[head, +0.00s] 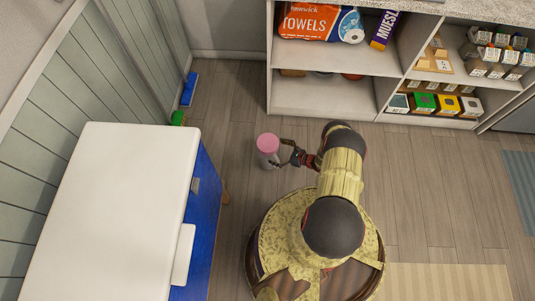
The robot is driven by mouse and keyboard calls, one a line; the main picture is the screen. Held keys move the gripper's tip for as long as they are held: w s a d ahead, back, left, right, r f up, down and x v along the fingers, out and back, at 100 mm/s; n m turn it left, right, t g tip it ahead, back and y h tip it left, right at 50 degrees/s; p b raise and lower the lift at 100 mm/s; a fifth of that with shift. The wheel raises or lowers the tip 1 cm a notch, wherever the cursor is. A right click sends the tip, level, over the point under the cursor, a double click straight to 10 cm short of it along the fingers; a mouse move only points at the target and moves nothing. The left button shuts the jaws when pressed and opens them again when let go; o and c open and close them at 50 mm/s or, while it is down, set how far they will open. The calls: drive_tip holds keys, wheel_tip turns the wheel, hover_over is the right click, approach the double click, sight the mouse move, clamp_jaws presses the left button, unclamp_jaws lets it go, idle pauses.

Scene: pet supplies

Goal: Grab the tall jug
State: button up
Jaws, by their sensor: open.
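A tall container with a pink top and a pale, greyish body (268,158) is in the middle of the head view, seen from above and apparently upright over the wood floor; it looks like the tall jug. My gripper (279,153) is open at its right side, with the dark fingers pointing left toward it. The fingers are very close to its body; I cannot tell whether they touch it or reach around it. Its base is not clearly visible.
A blue cabinet with a white top (110,200) stands at left. A shelf unit (325,97) with a towels pack (310,22) and several boxes (435,103) stands at the back. Small blue (189,88) and green (178,118) items lie by the left wall. Floor between is clear.

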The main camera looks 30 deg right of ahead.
drive_tip(key=b+x, duration=0.2)
drive_tip(key=x, duration=0.3)
drive_tip(key=shift+w, duration=0.2)
drive_tip(key=c, duration=0.3)
drive_tip(key=c, duration=1.4)
